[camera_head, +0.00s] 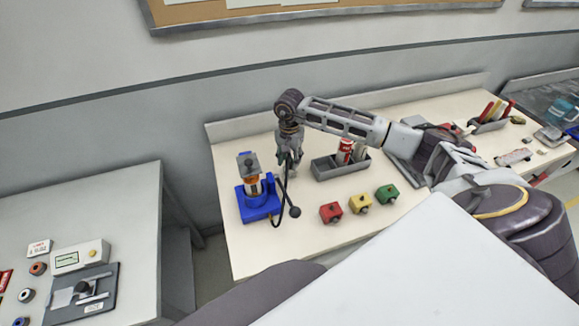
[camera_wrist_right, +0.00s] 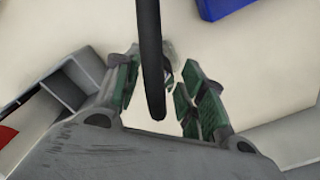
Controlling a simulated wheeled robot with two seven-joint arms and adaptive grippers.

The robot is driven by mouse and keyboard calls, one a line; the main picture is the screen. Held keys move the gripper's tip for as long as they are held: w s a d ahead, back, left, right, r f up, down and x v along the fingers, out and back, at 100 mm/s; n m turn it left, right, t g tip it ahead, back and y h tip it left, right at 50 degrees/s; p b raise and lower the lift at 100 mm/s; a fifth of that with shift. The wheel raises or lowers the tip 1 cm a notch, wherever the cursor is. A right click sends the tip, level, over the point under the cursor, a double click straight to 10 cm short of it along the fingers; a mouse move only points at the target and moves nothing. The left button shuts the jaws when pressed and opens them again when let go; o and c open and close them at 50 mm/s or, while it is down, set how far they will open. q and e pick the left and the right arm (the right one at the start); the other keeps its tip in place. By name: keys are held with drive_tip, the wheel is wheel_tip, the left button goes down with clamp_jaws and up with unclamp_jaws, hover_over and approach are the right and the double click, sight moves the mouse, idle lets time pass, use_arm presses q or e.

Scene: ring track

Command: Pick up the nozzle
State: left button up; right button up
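A blue unit (camera_head: 258,203) with a grey-topped cylinder stands at the left end of the cream table. A thin black hose (camera_head: 279,205) rises from its base, and a black rod with a ball end (camera_head: 295,211) hangs beside it. I cannot clearly tell which part is the nozzle. My right gripper (camera_head: 290,160) points down just right of the unit, at the hose's upper end. In the right wrist view its green-padded fingers (camera_wrist_right: 160,85) are apart, with a dark rod (camera_wrist_right: 149,50) crossing in front of the gap. My left gripper is not in view.
A grey bin (camera_head: 340,168) with a red can stands right of the gripper. Red (camera_head: 331,212), yellow (camera_head: 360,203) and green (camera_head: 387,194) blocks sit near the front edge. A separate table (camera_head: 125,200) with small devices stands at left, across a gap.

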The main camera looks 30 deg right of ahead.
clamp_jaws()
drive_tip(key=shift+r, duration=0.2)
drive_tip(key=shift+r+b, duration=0.85)
drive_tip(key=shift+r, duration=4)
drive_tip(key=shift+s+f, duration=0.1)
drive_tip(key=shift+s, duration=0.05)
drive_tip(key=shift+s+a+f+p, duration=0.1)
drive_tip(key=shift+s+f+p, duration=0.1)
drive_tip(key=shift+p, duration=0.3)
drive_tip(key=shift+s+a+f+p, duration=0.1)
drive_tip(key=shift+s+a+p, duration=0.25)
drive_tip(key=shift+p, duration=0.25)
